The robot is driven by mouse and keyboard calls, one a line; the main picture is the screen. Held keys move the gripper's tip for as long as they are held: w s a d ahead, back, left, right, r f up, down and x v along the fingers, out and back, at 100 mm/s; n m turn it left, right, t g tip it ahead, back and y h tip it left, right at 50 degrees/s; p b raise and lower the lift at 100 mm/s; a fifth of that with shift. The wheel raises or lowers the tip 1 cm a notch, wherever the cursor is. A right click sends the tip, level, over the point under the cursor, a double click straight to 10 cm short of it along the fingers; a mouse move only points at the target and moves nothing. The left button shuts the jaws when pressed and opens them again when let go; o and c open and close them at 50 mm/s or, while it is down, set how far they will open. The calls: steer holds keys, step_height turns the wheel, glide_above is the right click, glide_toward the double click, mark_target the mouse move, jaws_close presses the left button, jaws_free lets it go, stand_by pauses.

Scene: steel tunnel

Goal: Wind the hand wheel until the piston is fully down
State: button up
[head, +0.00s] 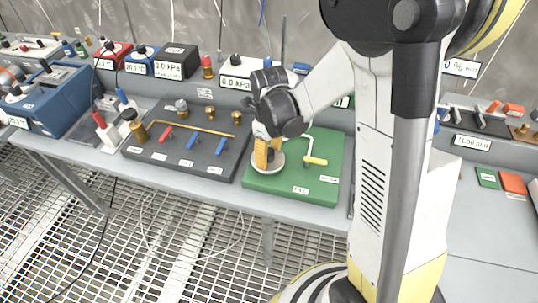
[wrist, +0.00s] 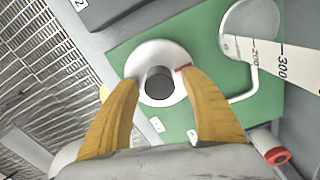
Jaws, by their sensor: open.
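A round white wheel (wrist: 152,54) with a dark centre and a small red mark on its rim lies on the green board (wrist: 130,35). I take it for the hand wheel. My gripper (wrist: 160,80) is open, its two yellow fingers on either side of the near part of the wheel. I cannot tell whether they touch it. In the head view my gripper (head: 266,158) is over the wheel (head: 270,168), hiding much of it. A clear round part (wrist: 250,22) stands beside a white scale marked 200 and 300 (wrist: 275,50). I cannot make out the piston's height.
A white pipe (head: 306,145) and a yellow handle (head: 315,161) are on the green board, right of the wheel. A dark board (head: 170,170) with valves lies to the left. Gauges and boxes (head: 175,62) line the bench back. Mesh flooring is in front.

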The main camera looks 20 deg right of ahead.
steer(key=c, duration=1.2)
